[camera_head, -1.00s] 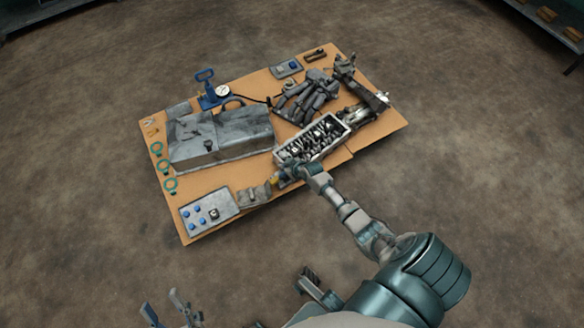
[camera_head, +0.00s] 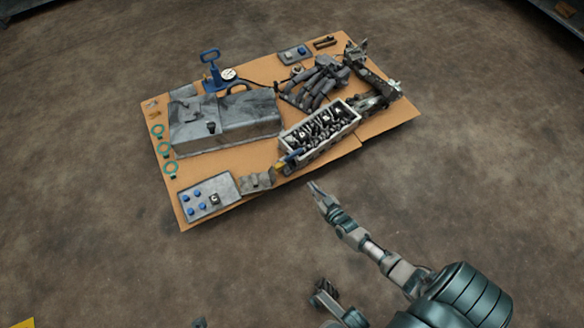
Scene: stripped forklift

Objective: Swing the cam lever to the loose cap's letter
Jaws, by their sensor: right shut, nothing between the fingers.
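The open cylinder head (camera_head: 345,137), a pale box with rows of dark and bright parts, lies on the board right of centre. At its near left end are a small blue part (camera_head: 293,157) and a yellow part (camera_head: 279,167); I cannot tell which is the cam lever. A grey tray (camera_head: 224,205) at the board's near left corner holds several blue pieces and a dark piece with a pale mark (camera_head: 214,198), its letter too small to read. My right gripper (camera_head: 313,187) is shut and empty, off the board's near edge.
A large grey cover (camera_head: 225,122) lies on the tan board (camera_head: 200,172), with green rings (camera_head: 164,149) left of it. A blue hand pump with a gauge (camera_head: 211,60) stands behind it. Dark manifold pipes (camera_head: 315,85) lie behind the head. Bare floor surrounds the board.

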